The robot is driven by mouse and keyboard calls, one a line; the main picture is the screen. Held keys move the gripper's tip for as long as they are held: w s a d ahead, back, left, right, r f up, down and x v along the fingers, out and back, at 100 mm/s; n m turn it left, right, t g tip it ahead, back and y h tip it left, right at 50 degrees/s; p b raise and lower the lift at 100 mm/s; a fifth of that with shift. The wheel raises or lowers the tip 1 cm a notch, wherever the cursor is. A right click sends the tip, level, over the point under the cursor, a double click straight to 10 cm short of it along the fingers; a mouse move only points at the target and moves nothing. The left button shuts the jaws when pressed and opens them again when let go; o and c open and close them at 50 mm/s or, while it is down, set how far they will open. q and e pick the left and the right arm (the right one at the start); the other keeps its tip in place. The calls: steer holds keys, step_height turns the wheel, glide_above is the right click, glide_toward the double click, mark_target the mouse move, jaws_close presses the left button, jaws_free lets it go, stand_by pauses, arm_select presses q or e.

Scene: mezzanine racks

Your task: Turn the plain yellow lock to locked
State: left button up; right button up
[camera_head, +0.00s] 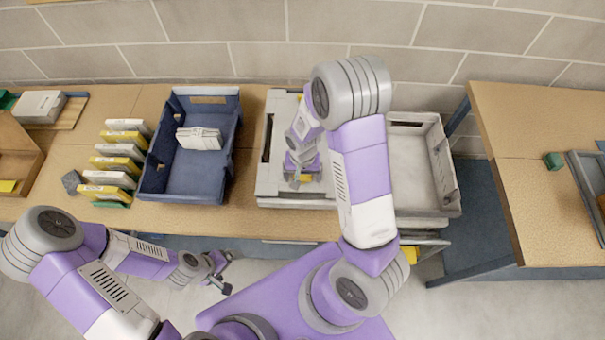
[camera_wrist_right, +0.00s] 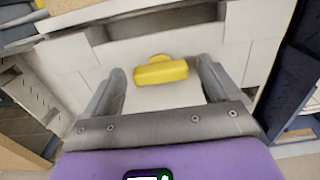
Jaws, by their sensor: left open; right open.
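The yellow lock (camera_wrist_right: 161,72) is a plain yellow bar-shaped knob on a pale panel, lying roughly crosswise in the right wrist view. My right gripper (camera_wrist_right: 161,84) is open, with one finger on each side of the knob and a gap visible at both sides. I cannot tell whether the fingertips reach past it. In the head view my right gripper (camera_head: 305,172) is over the pale grey unit (camera_head: 265,188), and a bit of yellow shows beneath it. My left gripper (camera_head: 218,272) is open and empty, low in front of the bench.
A blue bin (camera_head: 190,180) holding a white packet (camera_head: 199,138) stands left of the unit. A pale open tray (camera_head: 411,205) is to the right. A separate wooden table (camera_head: 540,150) stands at far right.

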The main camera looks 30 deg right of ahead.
steer(key=c, duration=1.5)
steer(key=shift+w, duration=0.1)
